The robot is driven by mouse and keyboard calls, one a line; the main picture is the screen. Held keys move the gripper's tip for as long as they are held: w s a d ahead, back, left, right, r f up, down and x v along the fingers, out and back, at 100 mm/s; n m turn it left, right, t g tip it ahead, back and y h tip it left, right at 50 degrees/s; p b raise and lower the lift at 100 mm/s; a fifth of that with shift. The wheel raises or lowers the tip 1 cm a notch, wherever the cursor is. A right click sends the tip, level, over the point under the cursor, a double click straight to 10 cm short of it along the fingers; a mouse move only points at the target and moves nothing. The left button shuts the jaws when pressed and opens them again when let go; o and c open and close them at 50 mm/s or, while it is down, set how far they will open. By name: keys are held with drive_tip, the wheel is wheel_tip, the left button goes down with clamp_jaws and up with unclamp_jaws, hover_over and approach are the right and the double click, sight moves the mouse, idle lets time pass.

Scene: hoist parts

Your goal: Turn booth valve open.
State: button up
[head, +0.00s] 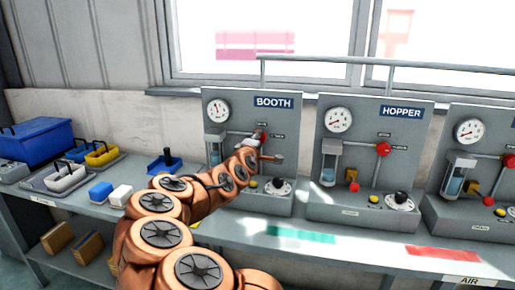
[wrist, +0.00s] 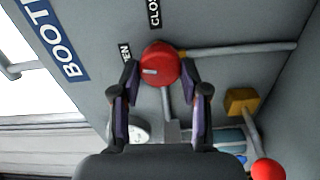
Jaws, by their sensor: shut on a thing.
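The booth valve is a round red knob (wrist: 160,62) on the grey panel marked BOOTH. In the wrist view it sits between the two dark fingers of my gripper (wrist: 159,72), which is shut on it. A short pale mark shows on the knob's left part. A partly cut label ending in EN (wrist: 126,53) is left of the knob, and a label starting CLOS (wrist: 154,12) is above it. In the head view the booth panel (head: 278,120) is behind my copper arm, and the red knob (head: 262,136) is partly hidden by my gripper.
The HOPPER panel (head: 400,130) and another similar panel stand to the right. A gauge (head: 217,111) and a sight glass (head: 214,148) are on the booth panel. A yellow block (wrist: 241,101) and a red ball (wrist: 267,170) are near my fingers. Blue bins (head: 38,140) stand at left.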

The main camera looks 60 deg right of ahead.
drive_tip(key=n+b, duration=0.3)
drive_tip(key=shift+f, duration=0.1)
idle(0.4)
drive_tip(key=o, duration=1.1)
drive_tip(key=shift+o, duration=0.2)
drive_tip(key=v, duration=1.2)
